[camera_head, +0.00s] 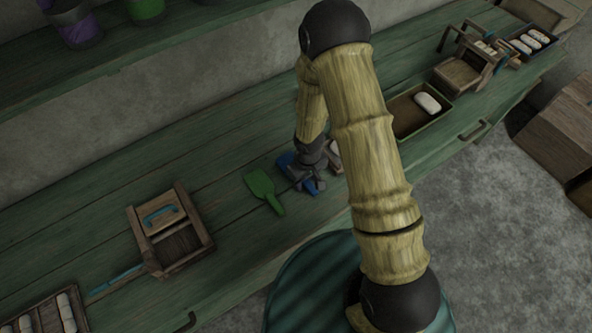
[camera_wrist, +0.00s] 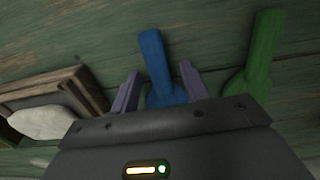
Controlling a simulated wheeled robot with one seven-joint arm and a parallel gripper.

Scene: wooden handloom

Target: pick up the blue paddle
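The blue paddle (camera_head: 287,161) lies on the green bench, partly covered by my gripper (camera_head: 306,181) in the head view. In the wrist view the blue paddle (camera_wrist: 155,58) has its handle between the two fingers of my gripper (camera_wrist: 158,88). The fingers are apart, with a visible gap on each side of the handle. A green paddle (camera_head: 263,188) lies just left of the blue one; it also shows at the right of the wrist view (camera_wrist: 265,50).
The green bench (camera_head: 110,225) bears a wooden loom-like frame (camera_head: 170,230) at left and a tray (camera_head: 408,118) holding a white roll at right. A small wooden box with a pale roll (camera_wrist: 45,120) sits close beside my gripper.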

